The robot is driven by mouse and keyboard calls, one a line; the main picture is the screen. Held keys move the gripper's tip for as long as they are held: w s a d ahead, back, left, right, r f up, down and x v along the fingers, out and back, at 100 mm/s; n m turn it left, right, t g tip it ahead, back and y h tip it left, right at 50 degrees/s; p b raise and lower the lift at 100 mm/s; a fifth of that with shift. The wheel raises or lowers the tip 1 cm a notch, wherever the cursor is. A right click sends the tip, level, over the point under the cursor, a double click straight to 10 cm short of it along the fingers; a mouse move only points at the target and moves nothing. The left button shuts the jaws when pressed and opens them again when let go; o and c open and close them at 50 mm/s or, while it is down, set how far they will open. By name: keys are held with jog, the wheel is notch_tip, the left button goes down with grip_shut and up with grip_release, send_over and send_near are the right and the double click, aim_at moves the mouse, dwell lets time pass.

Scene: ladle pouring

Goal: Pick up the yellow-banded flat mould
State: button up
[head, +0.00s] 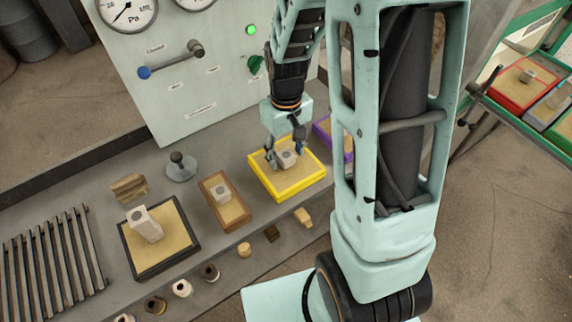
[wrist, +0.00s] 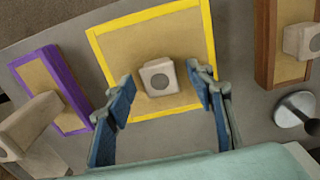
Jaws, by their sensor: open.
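The yellow-banded flat mould (head: 300,186) is a shallow square with a yellow border and a tan, sandy top. It lies on the grey bench, and it also shows in the wrist view (wrist: 122,52). A pale block with a round grey hole (head: 287,158) stands on its top, also seen near the middle of the wrist view (wrist: 160,77). My gripper (head: 285,147) is above the mould, pointing down, with its blue-padded fingers (wrist: 161,80) open on either side of the block. I see gaps between fingers and block in the wrist view; their height above the mould is unclear.
A purple-banded mould (wrist: 43,59) and a brown-banded mould (head: 224,203) lie close on either side. A black-banded mould (head: 162,262) with a taller block, a knobbed grey stand (head: 181,170) and several small pieces share the bench. A gauge panel (head: 215,90) stands behind.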

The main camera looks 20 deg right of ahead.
jog(key=shift+f, duration=0.65)
jog(key=shift+c, duration=0.6)
grip_shut()
